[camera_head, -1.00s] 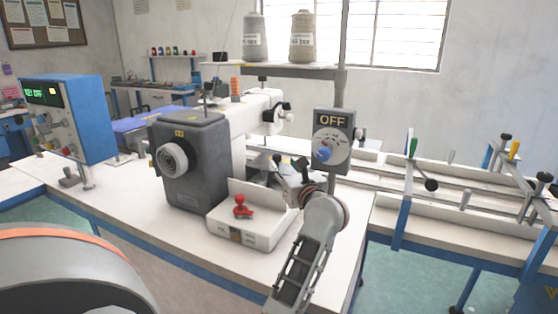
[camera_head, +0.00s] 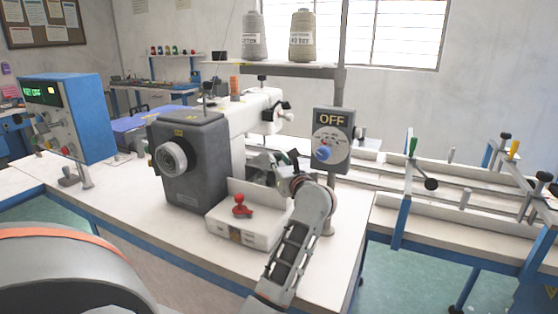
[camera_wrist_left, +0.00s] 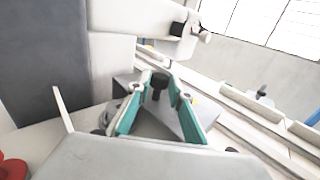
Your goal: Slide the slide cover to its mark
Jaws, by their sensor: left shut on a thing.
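My left gripper (camera_head: 264,163) is at the bed of the white sewing machine (camera_head: 262,108), behind the small white box. In the left wrist view its two teal-padded fingers (camera_wrist_left: 158,82) close in around a black knob (camera_wrist_left: 159,90). The knob stands on a grey metal part (camera_wrist_left: 178,115), which seems to be the slide cover; its edges are mostly hidden by the fingers and gripper body. I cannot make out the mark. My right gripper is not in view.
A dark grey motor housing (camera_head: 190,160) stands left of the gripper. A white box (camera_head: 245,228) with a red knob (camera_head: 241,206) is in front. An OFF switch box (camera_head: 331,140) on a post is close on the right. A railed bench (camera_head: 440,210) lies further right.

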